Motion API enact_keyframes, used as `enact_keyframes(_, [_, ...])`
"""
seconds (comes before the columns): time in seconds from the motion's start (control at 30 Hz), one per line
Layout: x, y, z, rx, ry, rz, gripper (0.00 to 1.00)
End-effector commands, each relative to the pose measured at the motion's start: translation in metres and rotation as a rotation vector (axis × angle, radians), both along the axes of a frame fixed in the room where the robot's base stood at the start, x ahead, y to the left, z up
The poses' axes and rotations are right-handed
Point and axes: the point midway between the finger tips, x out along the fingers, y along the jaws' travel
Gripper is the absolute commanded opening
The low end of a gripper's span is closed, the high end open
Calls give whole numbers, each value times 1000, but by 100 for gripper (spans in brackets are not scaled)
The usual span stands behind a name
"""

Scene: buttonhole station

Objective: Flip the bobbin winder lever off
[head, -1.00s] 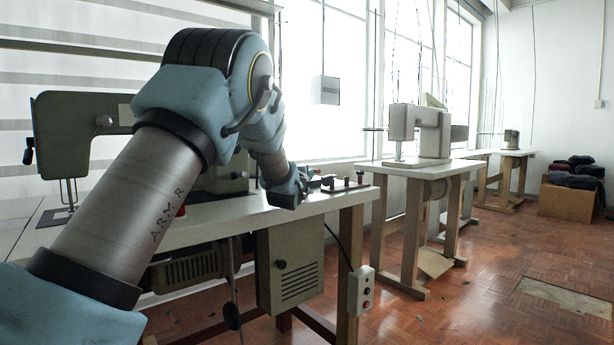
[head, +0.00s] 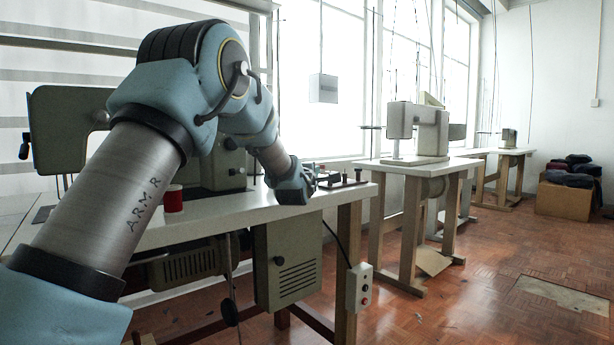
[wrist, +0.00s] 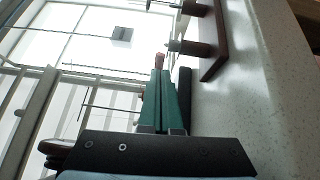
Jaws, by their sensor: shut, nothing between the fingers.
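The bobbin winder (head: 346,183) is a dark plate with short posts at the right end of the sewing table. In the wrist view its brown plate (wrist: 217,45) and posts stand at upper right. A small reddish knob (wrist: 160,59), perhaps the lever's end, shows just past my fingertips; I cannot tell whether they touch it. My gripper (wrist: 161,72) is shut and empty, its green fingers together beside the winder. In the head view my gripper (head: 313,178) is at the winder's left end, where the lever cannot be made out clearly.
The white sewing table (head: 240,212) carries a green machine (head: 70,125) and a red thread spool (head: 173,199), partly behind my arm. A control box (head: 360,288) hangs by the table's right leg. Another machine table (head: 420,168) stands farther right, with open floor in front.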

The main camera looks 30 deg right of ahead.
Motion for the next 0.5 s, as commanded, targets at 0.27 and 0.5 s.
enact_keyframes(0.27, [-38, 37, -1, 0, 0, 1, 0])
enact_keyframes(0.5, [-61, 58, -3, 0, 0, 0, 0])
